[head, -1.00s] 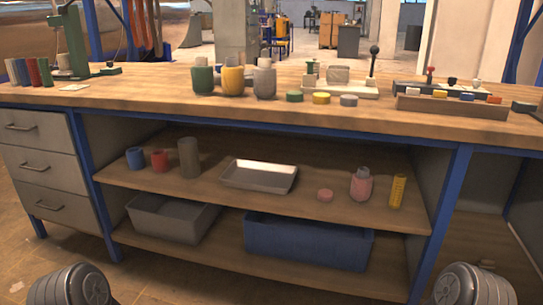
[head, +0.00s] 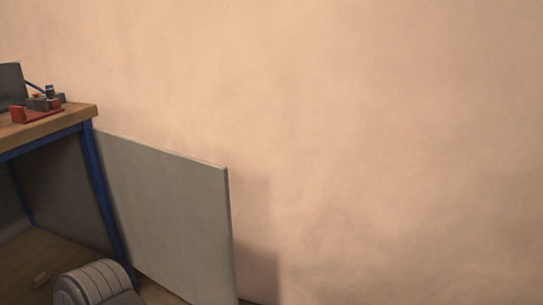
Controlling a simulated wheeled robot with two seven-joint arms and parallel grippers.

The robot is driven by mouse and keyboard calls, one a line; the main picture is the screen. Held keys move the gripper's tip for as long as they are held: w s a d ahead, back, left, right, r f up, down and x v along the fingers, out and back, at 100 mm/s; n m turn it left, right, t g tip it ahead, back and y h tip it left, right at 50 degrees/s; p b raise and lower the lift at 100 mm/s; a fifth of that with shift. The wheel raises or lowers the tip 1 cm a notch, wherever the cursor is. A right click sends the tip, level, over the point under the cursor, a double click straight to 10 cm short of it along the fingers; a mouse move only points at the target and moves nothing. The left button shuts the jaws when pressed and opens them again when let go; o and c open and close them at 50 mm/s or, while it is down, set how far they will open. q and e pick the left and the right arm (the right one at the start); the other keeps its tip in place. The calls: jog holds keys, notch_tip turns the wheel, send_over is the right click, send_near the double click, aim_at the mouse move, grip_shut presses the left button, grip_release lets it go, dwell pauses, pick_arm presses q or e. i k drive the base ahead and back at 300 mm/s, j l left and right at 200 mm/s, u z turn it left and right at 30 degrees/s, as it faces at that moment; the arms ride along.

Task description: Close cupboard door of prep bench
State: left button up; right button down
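The prep bench (head: 62,130) shows only its right end, at the left of the head view, with a wooden top and blue frame. Its grey cupboard door (head: 165,215) stands wide open, extending to the right from the blue corner leg (head: 105,205). The dark cupboard interior (head: 65,195) is exposed to the left of that leg. A rounded grey part of my own arm shows at the bottom left, in front of the opening. Neither of my grippers is in view.
A plain beige wall (head: 380,130) fills the middle and right, behind the door. Small red and dark items (head: 38,108) sit on the bench top's corner.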

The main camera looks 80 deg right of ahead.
aim_at(171, 210)
jog(key=k+l+z, duration=0.1)
jog(key=l+z, duration=0.25)
jog(key=l, duration=0.3)
jog(key=l+z, duration=0.35)
jog(key=l, duration=0.3)
